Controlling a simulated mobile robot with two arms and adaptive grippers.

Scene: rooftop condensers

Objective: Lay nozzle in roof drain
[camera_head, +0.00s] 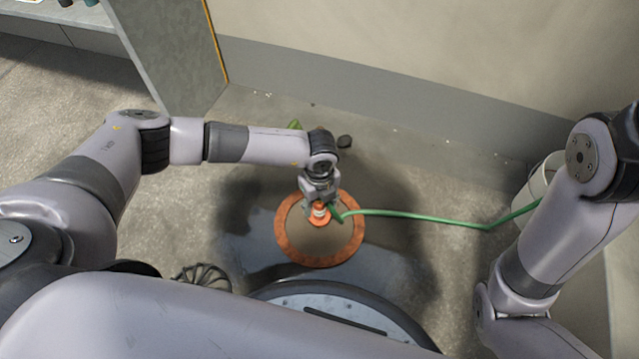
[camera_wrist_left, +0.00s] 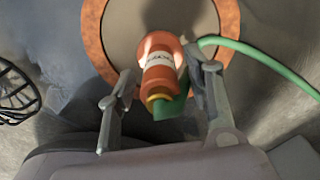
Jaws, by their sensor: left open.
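The orange nozzle (camera_head: 319,211) with a white label band lies over the round roof drain, a rust-orange ring (camera_head: 322,261) around a grey-brown centre. The green hose (camera_head: 430,216) joins the nozzle and runs right. My left gripper (camera_head: 320,205) is over the ring's upper part. In the left wrist view, my left gripper (camera_wrist_left: 163,82) is open, its fingers on either side of the nozzle (camera_wrist_left: 161,65). The ring (camera_wrist_left: 93,30) shows beyond it. I cannot tell whether the nozzle touches the drain surface. My right arm shows at the right, but its gripper is out of view.
A white bucket (camera_head: 538,183) stands at the right, where the hose reaches it. A black wire basket (camera_head: 204,277) lies left of the drain. A grey shelf unit (camera_head: 175,50) stands at the upper left.

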